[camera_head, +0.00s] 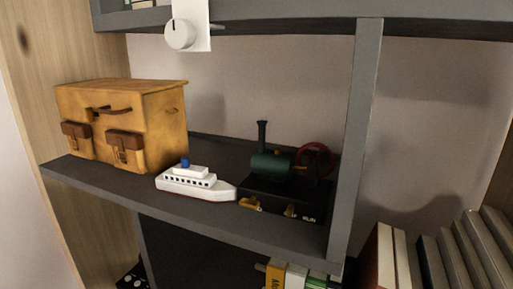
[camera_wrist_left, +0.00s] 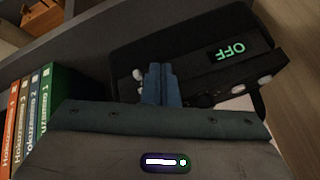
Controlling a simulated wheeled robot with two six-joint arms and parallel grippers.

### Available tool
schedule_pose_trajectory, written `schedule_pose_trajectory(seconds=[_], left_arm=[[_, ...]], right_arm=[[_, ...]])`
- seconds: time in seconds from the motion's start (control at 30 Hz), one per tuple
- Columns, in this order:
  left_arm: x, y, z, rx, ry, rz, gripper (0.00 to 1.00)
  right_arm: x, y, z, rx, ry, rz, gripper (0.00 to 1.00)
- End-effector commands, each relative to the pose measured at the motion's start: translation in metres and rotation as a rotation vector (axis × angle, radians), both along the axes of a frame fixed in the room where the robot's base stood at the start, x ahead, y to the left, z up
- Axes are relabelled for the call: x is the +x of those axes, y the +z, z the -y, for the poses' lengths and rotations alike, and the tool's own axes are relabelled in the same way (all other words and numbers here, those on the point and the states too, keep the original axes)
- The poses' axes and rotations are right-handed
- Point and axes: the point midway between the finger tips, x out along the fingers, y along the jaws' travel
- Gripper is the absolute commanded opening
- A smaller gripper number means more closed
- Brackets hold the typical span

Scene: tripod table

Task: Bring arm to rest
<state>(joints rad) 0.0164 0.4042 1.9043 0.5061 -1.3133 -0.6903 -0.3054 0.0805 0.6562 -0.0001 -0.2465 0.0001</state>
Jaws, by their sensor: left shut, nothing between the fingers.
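My left gripper (camera_wrist_left: 161,85) shows in the left wrist view, its two blue fingers pressed together with nothing between them. Its tips are in front of a dark device (camera_wrist_left: 200,52) with a green lit display reading OFF. Whether the tips touch the device I cannot tell. Neither of my arms shows in the head view, and my right gripper is in no view.
The head view shows a grey shelf (camera_head: 105,182) with a tan case (camera_head: 165,125), a white toy ship (camera_head: 195,183) and a dark green steam engine (camera_head: 268,165). Books (camera_head: 460,250) stand at lower right. Several books (camera_wrist_left: 45,105) stand left of my gripper in the wrist view.

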Motion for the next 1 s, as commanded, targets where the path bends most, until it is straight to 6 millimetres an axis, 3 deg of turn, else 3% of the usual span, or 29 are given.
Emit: schedule_pose_trajectory(seconds=[0.03, 0.2, 0.4, 0.83, 1.0], left_arm=[[-0.032, -0.012, 0.016, -0.016, 0.043, -0.039, 0.00], [-0.122, -0.025, 0.046, -0.054, 0.244, -0.141, 0.00], [-0.186, -0.020, 0.058, -0.078, 0.427, -0.199, 0.00], [-0.274, 0.004, 0.064, -0.103, 0.718, -0.262, 0.00], [-0.263, -0.031, 0.060, -0.098, 0.729, -0.274, 0.00]], right_arm=[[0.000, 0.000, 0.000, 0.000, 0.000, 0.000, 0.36], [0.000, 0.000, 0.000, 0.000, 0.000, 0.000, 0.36], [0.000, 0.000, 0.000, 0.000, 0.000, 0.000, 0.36], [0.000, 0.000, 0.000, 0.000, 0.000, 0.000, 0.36], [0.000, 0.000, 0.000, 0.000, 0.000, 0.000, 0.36]])
